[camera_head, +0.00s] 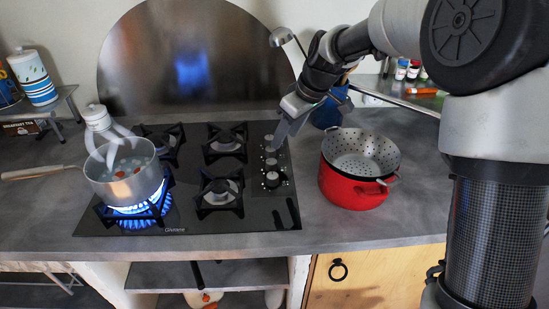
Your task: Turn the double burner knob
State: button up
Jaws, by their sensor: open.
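A black glass hob (250,220) is set in the grey counter. I cannot tell from markings which one is the double burner knob. My gripper (284,132) is open, pointing down just right of the rear knobs, apart from the front knob. Whether it touches a rear knob is unclear. Blue flames (140,208) burn at the front left burner, under a metal pot (125,183).
A red pot with a perforated metal insert (352,193) stands right of the hob, close to my arm. A blue utensil holder (328,115) with a ladle is behind my gripper. A pale handle (35,173) sticks out left of the metal pot.

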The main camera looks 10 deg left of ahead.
aim_at(272, 161)
jog(key=x, duration=1.2)
jog(key=shift+f, duration=0.4)
